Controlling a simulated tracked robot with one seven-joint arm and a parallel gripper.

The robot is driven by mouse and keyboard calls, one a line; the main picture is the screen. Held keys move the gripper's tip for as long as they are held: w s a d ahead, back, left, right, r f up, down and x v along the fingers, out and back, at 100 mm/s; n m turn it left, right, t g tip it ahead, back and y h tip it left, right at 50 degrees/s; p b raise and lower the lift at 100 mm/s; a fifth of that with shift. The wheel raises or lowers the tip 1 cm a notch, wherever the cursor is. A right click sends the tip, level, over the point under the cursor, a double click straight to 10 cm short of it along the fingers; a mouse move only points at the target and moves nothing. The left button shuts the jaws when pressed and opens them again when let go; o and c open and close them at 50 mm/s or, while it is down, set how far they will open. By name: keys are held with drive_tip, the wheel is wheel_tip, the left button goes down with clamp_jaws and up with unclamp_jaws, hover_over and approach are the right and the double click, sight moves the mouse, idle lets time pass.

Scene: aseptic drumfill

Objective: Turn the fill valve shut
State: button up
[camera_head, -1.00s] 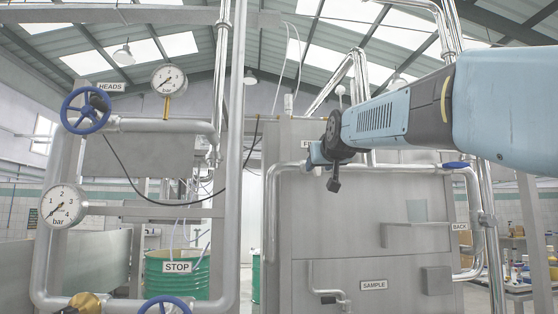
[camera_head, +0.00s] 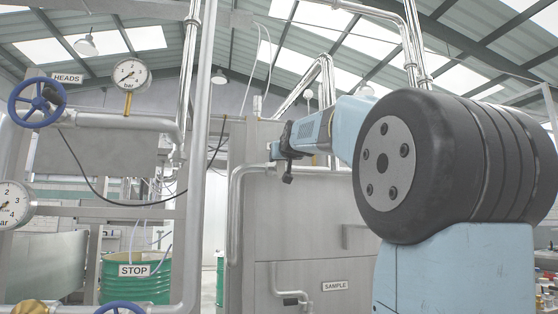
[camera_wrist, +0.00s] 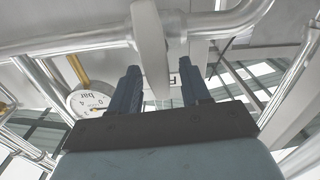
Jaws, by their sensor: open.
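My gripper (camera_head: 283,150) is stretched out toward the pipework in front of the large steel cabinet. In the wrist view its two dark fingers (camera_wrist: 158,75) are open, one on each side of a flat grey bar (camera_wrist: 149,40). The bar runs from a steel pipe (camera_wrist: 75,42) down between the fingers; a gap shows at least on its right side. It may be the fill valve's lever, but I cannot tell for sure. A label showing the letter F (camera_wrist: 173,80) is partly hidden behind the right finger. The head view shows no clear fill valve; my arm covers that area.
A blue handwheel (camera_head: 37,102) marked HEADS (camera_head: 67,78), a gauge (camera_head: 130,74) and another blue handwheel (camera_head: 120,307) near the STOP sign (camera_head: 133,270) are on the left. The steel cabinet (camera_head: 300,240) bears a SAMPLE label (camera_head: 335,286). A green drum (camera_head: 160,285) stands behind the pipes.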

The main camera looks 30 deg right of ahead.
drive_tip(key=shift+x, duration=1.45)
drive_tip(key=shift+c, duration=0.2)
clamp_jaws()
